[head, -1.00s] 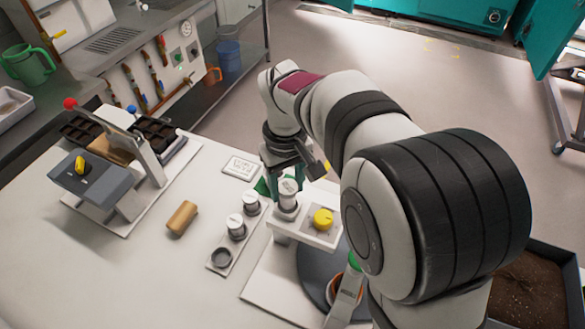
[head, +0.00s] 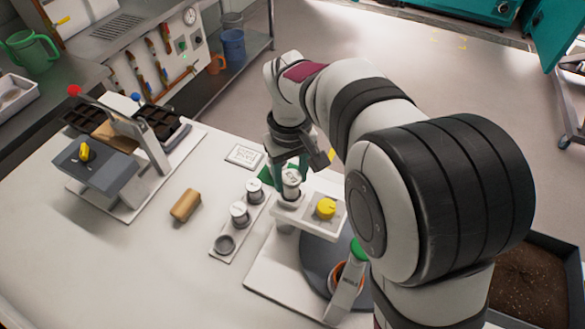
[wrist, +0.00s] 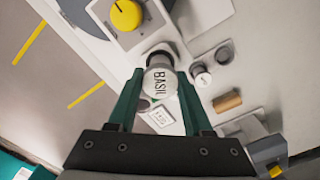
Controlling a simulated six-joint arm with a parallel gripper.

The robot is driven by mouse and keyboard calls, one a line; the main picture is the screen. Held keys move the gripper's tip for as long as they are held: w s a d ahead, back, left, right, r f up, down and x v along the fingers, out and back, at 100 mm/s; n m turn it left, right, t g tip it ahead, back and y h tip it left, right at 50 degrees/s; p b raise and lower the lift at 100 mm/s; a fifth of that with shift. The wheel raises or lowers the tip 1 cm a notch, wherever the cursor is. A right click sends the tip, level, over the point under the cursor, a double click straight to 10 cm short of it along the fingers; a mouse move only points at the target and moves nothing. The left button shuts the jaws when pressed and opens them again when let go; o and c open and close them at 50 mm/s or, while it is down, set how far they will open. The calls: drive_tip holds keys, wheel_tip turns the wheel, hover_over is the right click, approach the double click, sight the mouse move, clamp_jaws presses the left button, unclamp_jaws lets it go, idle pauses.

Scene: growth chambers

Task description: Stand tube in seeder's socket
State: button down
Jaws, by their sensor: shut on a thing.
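A white tube with a lid marked BASIL (wrist: 160,80) is between the green fingers of my gripper (wrist: 160,108), which is shut on it. In the head view the tube (head: 291,183) looks upright, at the socket (head: 289,201) of the white seeder (head: 312,226). The tube's lower end meets the grey socket ring in the picture. I cannot tell how deep it sits or whether it touches bottom. My gripper (head: 290,168) comes down on the tube from above and behind. The seeder's yellow knob (head: 326,208) is right of the socket.
A narrow rack (head: 232,229) beside the seeder holds two lidded tubes and a dark round cup. A label card (head: 244,156) lies behind. Another machine with soil trays (head: 95,165) stands left. The front-left table is clear.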

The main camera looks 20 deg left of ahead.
drive_tip(key=shift+f, duration=0.7)
drive_tip(key=shift+c, duration=1.2)
unclamp_jaws()
drive_tip(key=shift+r, duration=4.3)
